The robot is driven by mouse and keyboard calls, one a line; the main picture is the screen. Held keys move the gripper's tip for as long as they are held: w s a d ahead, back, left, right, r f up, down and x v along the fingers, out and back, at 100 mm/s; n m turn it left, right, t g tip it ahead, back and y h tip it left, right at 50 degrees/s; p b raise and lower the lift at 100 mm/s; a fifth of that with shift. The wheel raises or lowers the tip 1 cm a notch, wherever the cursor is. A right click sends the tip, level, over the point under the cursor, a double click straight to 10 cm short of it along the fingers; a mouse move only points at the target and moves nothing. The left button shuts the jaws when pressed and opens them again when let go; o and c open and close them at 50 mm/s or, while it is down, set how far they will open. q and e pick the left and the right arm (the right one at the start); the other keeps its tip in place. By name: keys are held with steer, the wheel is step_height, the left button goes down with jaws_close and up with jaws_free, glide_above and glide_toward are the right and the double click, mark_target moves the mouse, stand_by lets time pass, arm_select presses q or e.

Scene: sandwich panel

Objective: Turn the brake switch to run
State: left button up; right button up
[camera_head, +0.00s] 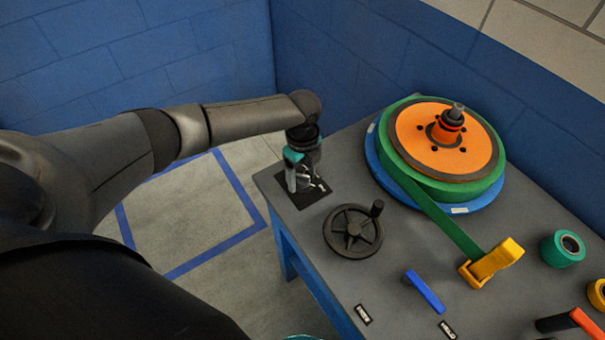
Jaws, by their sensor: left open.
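My left gripper (302,182), black and teal with grey fingers, points down at a black plate (314,197) at the table's far left corner. It is open. The plate bears small pale labels; the gripper covers most of its middle, so I cannot tell whether a switch knob stands between the fingers or is touched. A blue lever (425,292) lies farther front on the table, with a small label (363,314) to its left and another (448,330) in front; the lettering is too small to read surely. A teal sliver at the bottom edge may be my right gripper; its fingers are hidden.
A black handwheel (353,232) with an upright knob stands just right of the plate. Behind it is a large reel (440,150) with green tape running to a yellow holder (491,264). Tape rolls and an orange-handled tool (585,322) lie at right. Blue walls rise behind.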

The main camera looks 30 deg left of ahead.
arm_select(q)
jaws_close()
stand_by(0.5)
steer(key=shift+r+n+p, duration=0.15)
steer(key=shift+n+p, duration=1.7)
steer(key=shift+n, duration=0.25)
steer(key=n+p, duration=0.2)
steer(key=n, duration=0.1)
steer(key=shift+n+p, duration=0.5)
steer(key=shift+n, duration=0.7)
